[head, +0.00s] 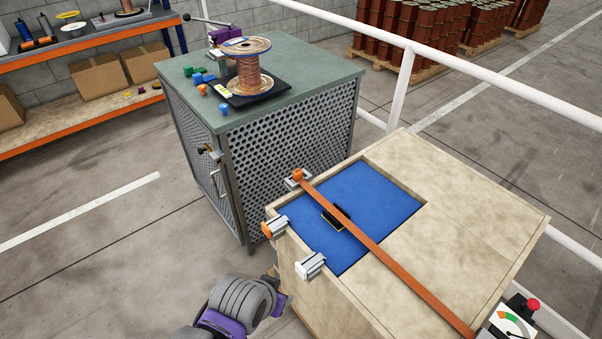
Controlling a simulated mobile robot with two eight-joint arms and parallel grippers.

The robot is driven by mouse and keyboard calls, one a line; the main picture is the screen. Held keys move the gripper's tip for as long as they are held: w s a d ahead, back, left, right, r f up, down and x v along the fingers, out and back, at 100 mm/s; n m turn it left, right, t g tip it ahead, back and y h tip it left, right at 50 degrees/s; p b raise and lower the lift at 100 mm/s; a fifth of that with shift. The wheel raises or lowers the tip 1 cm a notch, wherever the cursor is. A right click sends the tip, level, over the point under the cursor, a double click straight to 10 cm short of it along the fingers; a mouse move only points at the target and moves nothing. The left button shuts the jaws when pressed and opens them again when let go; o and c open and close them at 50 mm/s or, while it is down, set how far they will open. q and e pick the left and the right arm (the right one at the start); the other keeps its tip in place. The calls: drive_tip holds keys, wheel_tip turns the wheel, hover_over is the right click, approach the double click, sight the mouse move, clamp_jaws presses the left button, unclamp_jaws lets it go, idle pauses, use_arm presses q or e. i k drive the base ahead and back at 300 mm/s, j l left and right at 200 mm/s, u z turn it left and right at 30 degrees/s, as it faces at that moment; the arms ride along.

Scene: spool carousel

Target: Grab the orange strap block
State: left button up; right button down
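A long orange strap (386,256) lies diagonally across the wooden box and its blue recessed panel (372,200). A small orange block (298,175) sits at the strap's upper left end, by a silver bracket at the box's edge. A second orange piece (267,230) sits at the outer end of another silver bracket (278,226) on the box's left edge. I cannot tell which of these the task means. A grey and purple part of my arm shows at the bottom, left of the box. Neither gripper's fingers are in view.
A green-topped mesh cabinet (300,62) behind the box carries a wire spool (248,66) and small coloured pieces. A third silver bracket (311,264) is on the box's front left edge. A white railing (470,83) runs behind. Floor at left is clear.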

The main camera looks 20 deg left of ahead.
sight(298, 174)
drive_tip(key=i+j+u, duration=0.35)
drive_tip(key=j, duration=0.25)
drive_tip(key=i+j+u, duration=0.25)
drive_tip(key=j+u, duration=0.15)
drive_tip(key=j, duration=0.2)
drive_tip(key=i+j+u, duration=0.35)
drive_tip(key=i+j, duration=0.05)
drive_tip(key=j, duration=0.05)
